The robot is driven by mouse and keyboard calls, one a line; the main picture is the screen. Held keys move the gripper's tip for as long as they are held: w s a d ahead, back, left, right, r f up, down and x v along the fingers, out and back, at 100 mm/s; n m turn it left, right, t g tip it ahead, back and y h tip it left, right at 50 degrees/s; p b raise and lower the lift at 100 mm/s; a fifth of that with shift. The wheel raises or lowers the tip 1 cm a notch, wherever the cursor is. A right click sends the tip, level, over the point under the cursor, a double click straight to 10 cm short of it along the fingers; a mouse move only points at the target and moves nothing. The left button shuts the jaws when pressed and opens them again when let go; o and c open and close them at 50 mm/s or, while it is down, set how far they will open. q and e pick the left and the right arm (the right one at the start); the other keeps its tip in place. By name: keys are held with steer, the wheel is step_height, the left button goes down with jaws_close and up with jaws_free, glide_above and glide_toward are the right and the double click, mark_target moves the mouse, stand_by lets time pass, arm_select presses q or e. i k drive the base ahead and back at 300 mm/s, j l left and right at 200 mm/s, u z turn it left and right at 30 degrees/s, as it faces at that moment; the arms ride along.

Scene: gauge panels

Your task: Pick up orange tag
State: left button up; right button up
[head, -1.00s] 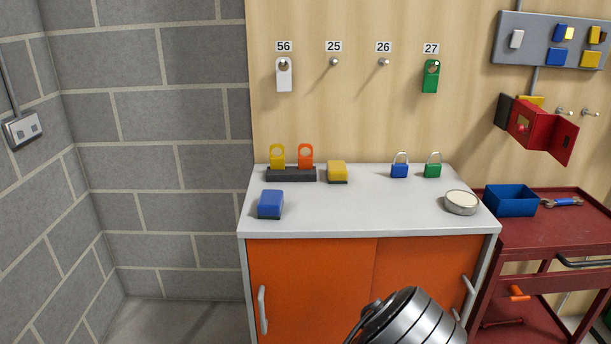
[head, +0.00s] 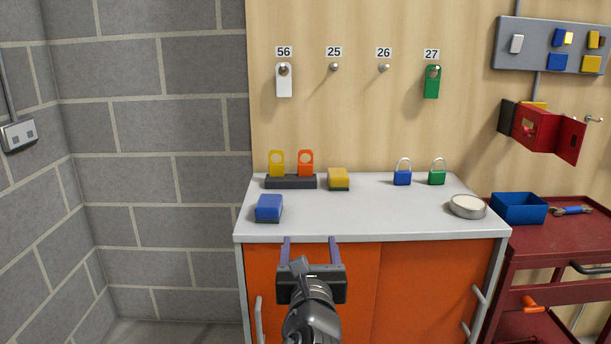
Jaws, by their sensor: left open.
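The orange tag (head: 306,162) stands upright in a dark holder (head: 291,182) at the back left of the white cabinet top. A yellow tag (head: 277,162) stands in the same holder, just left of it. My left gripper (head: 310,241) is open and empty at the cabinet's front edge. Its two fingers point toward the back, in line with the orange tag but well short of it. My right gripper is not in view.
On the cabinet top (head: 350,222) are a blue block (head: 268,208), a yellow block (head: 338,179), a blue padlock (head: 402,173), a green padlock (head: 437,172) and a round tin (head: 467,206). White (head: 284,82) and green (head: 432,84) tags hang on the wall behind.

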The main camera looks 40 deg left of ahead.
mark_target(304, 169)
steer(key=i+j, duration=0.8)
steer(key=j, duration=0.1)
